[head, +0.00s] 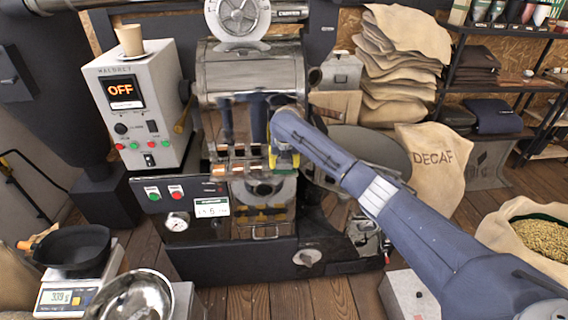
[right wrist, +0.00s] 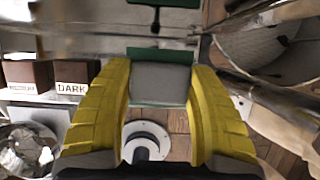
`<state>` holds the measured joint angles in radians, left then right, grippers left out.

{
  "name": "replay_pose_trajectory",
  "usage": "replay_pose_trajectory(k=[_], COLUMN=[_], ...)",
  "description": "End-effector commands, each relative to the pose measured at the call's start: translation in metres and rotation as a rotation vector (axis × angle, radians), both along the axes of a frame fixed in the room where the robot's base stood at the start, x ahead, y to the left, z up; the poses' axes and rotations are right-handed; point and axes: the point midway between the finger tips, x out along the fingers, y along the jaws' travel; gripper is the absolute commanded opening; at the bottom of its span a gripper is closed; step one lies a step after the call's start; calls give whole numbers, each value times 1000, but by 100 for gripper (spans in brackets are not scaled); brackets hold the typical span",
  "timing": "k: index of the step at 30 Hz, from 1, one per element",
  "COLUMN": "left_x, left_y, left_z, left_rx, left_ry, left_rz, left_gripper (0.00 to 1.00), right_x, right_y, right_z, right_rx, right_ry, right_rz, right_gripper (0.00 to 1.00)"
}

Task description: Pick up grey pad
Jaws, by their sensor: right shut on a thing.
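The grey pad (right wrist: 161,83), with green along its top and bottom edges, sits between the yellow fingers of my right gripper (right wrist: 160,105) in the right wrist view. The fingers are shut on its two sides. In the head view the right gripper (head: 285,160) is at the front of the metal roasting machine (head: 248,75), below its drum. My left gripper is not in view.
A control box (head: 143,105) with an OFF display stands left of the machine. A scale (head: 75,290) with a black pan and a metal bowl (head: 135,298) are at lower left. A DECAF sack (head: 433,165) and a sack of beans (head: 525,235) stand at right.

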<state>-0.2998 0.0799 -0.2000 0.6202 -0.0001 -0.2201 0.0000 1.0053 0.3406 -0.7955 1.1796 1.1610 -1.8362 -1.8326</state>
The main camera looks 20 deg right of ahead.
Motion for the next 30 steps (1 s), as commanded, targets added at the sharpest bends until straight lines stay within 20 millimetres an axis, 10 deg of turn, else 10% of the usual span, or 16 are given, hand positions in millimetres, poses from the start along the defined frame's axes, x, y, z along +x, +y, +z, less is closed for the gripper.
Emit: replay_pose_trajectory(k=[11,30], left_x=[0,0], left_y=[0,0], left_z=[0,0], left_rx=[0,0], left_ry=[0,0], left_rz=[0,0], left_gripper=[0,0], right_x=[1,1], right_y=[0,0], right_z=[22,150], right_rx=[0,-1], right_ry=[-2,-4], right_rz=[-1,1], right_gripper=[34,34])
